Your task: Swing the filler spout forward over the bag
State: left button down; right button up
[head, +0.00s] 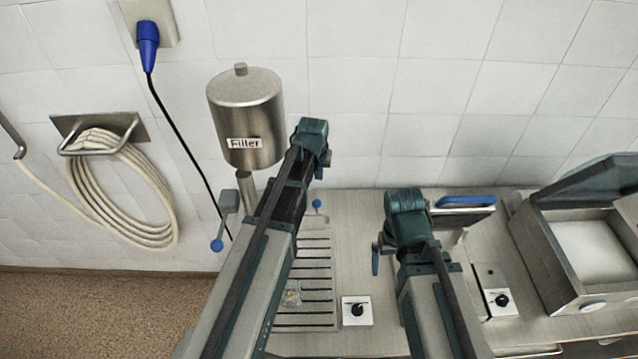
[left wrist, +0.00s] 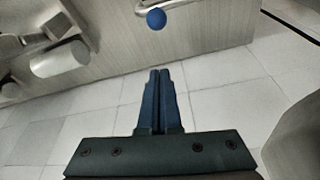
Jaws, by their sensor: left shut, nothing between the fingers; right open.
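The steel filler (head: 246,120), a lidded cylinder labelled "Filler", stands at the back left on a pipe (head: 248,190). A small blue ball (head: 316,203) on a thin metal rod shows just right of my left arm; a blue ball on a curved rod (left wrist: 156,18) shows beyond my fingertips in the left wrist view. My left gripper (left wrist: 159,72) is shut and empty, apart from that ball. My left arm hides much of the spout area in the head view. My right gripper (head: 376,262) is open, right of the grate.
A slatted grate (head: 305,318) lies beside my left arm, with a black-knobbed control (head: 357,310) to its right. A lever with a blue ball (head: 217,245) hangs left of the arm. A blue-handled bar (head: 465,201) and open-lidded machine (head: 590,250) stand right.

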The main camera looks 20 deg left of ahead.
dwell(0.4)
pick_arm(q)
jog(key=b+x, duration=1)
jog(key=s, duration=0.2)
jog(key=s+p, duration=0.1)
jog(key=shift+s+d+r, duration=0.15)
jog(key=shift+s+r, duration=0.25)
